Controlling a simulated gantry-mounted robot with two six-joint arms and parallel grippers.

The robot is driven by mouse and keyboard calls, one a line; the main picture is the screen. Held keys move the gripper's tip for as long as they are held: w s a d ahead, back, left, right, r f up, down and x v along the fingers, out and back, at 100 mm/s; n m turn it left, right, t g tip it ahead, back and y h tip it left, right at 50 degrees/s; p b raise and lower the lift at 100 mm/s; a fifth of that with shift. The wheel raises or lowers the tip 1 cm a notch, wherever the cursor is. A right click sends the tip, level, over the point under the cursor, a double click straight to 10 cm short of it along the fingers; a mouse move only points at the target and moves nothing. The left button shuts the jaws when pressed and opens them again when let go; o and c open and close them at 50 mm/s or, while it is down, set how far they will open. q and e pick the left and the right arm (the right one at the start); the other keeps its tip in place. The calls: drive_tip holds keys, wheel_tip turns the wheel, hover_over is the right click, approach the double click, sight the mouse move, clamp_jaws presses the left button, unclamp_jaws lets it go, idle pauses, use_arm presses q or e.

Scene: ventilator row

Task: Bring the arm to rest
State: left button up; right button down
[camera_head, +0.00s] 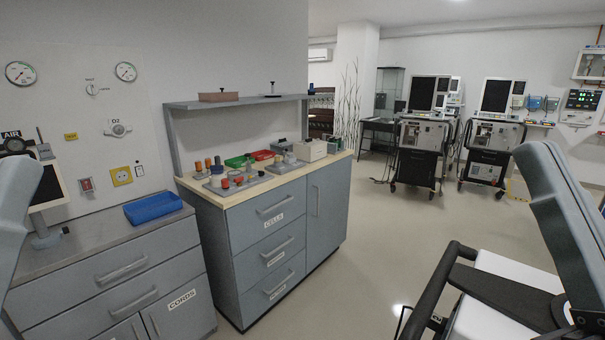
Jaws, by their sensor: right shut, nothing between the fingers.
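My right arm's grey-blue link (565,225) comes in at the right edge and leans down. My right gripper (465,278) appears as a dark tapered shape at the lower right, over a white surface and close to a black tubular rail. It is shut and empty, and part of it is hidden or cut off by the frame. My left arm's link (14,205) shows at the left edge. The left gripper itself is outside the picture.
A black rail (431,290) edges a white top at the lower right. A grey cabinet (265,225) bears small coloured items. A blue tray (153,207) lies on the left counter. Ventilators (420,150) stand at the back. The middle floor is clear.

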wheel_tip(320, 180, up, 30)
drive_tip(key=p, duration=2.7)
drive_tip(key=shift+r+p, duration=0.25)
drive_tip(key=shift+p, duration=0.15)
drive_tip(key=shift+s+d+f, duration=0.1)
